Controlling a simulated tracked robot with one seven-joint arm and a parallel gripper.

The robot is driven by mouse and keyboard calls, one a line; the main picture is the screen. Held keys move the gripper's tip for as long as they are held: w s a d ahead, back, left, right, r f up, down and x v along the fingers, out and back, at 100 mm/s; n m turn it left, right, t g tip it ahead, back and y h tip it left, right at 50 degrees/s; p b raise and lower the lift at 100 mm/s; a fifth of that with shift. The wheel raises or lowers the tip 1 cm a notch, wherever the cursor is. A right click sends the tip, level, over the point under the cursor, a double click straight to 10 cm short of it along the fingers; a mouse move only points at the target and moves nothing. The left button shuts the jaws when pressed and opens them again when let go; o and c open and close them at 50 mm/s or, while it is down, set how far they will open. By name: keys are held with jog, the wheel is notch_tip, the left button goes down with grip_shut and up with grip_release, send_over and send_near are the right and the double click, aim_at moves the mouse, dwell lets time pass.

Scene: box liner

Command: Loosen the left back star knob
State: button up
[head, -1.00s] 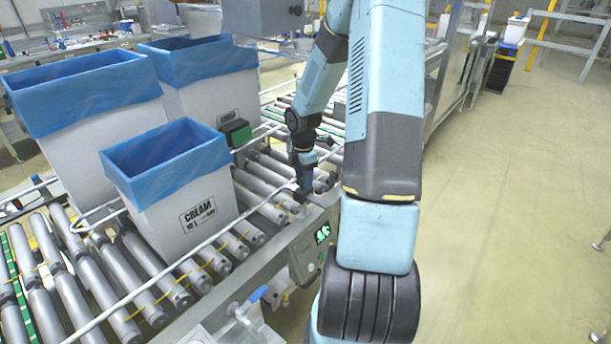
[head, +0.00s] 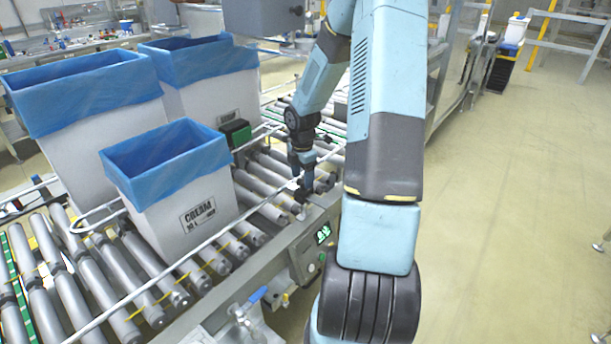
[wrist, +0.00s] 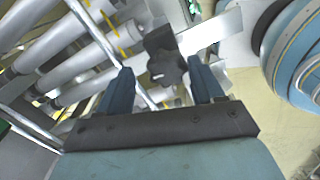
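A black star knob (wrist: 165,67) shows in the wrist view, between and just beyond my fingertips. My gripper (wrist: 160,70) is open, with one dark blue finger to each side of the knob. I cannot tell whether either finger touches it; a gap shows on the left side, and the right finger looks closer. In the head view my gripper (head: 301,192) points down at the conveyor's side rail, beside the roller ends. The knob is too small and covered to make out there.
A white box with blue liner (head: 185,210), marked CREAM, stands on the rollers left of my gripper. Two larger lined boxes stand behind it. A guide rail (head: 225,228) runs along the conveyor. A control panel (head: 322,236) sits below my gripper.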

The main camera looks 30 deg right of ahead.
aim_at(303, 179)
jog(key=shift+o, duration=0.4)
jog(key=shift+s, duration=0.1)
notch_tip(303, 179, up, 6)
jog(key=shift+r, duration=0.65)
